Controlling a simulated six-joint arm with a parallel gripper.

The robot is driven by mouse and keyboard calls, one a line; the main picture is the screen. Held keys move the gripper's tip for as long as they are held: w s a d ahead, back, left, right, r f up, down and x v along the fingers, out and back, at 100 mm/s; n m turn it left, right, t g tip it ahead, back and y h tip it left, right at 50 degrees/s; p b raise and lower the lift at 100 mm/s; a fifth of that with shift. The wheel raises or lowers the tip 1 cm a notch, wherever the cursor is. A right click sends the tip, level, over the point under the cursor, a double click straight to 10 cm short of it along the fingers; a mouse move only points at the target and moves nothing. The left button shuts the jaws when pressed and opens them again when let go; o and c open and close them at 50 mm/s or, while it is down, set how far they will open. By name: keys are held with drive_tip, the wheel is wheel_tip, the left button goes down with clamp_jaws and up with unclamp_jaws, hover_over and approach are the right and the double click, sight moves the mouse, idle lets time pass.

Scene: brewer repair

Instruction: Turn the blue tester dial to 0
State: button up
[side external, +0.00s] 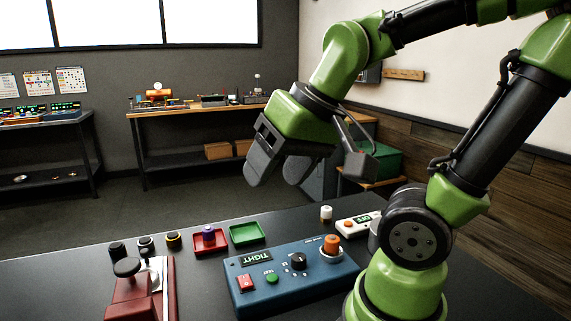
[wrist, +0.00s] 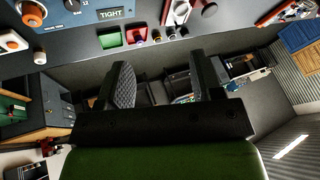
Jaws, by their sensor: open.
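The blue tester (side external: 288,281) sits on the dark bench in the side external view. Its black dial (side external: 299,261) is on its top face, with small marks around it that are too small to read. The tester has a display reading "TIGHT" (side external: 258,256), a red switch, a green button and an orange-topped part. In the wrist view the tester (wrist: 90,18) shows at the top left, and the dial (wrist: 72,5) is cut by the top edge. My gripper (side external: 275,180) is open and empty, high above the bench and apart from the tester; its fingers also show in the wrist view (wrist: 163,85).
A red tray (side external: 210,243) with a purple-topped part and an empty green tray (side external: 247,234) lie behind the tester. A red fixture (side external: 130,290) stands to its left. A white device (side external: 357,224) and a small white-capped part (side external: 326,213) are at the back right.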

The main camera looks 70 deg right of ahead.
drive_tip(key=shift+s+a+r+n+t+y, duration=0.45)
drive_tip(key=shift+s+a+r, duration=0.2)
drive_tip(key=shift+s+a, duration=0.25)
drive_tip(key=shift+s+a+r+n+t, duration=0.25)
drive_tip(key=shift+s+a, duration=0.25)
idle(0.4)
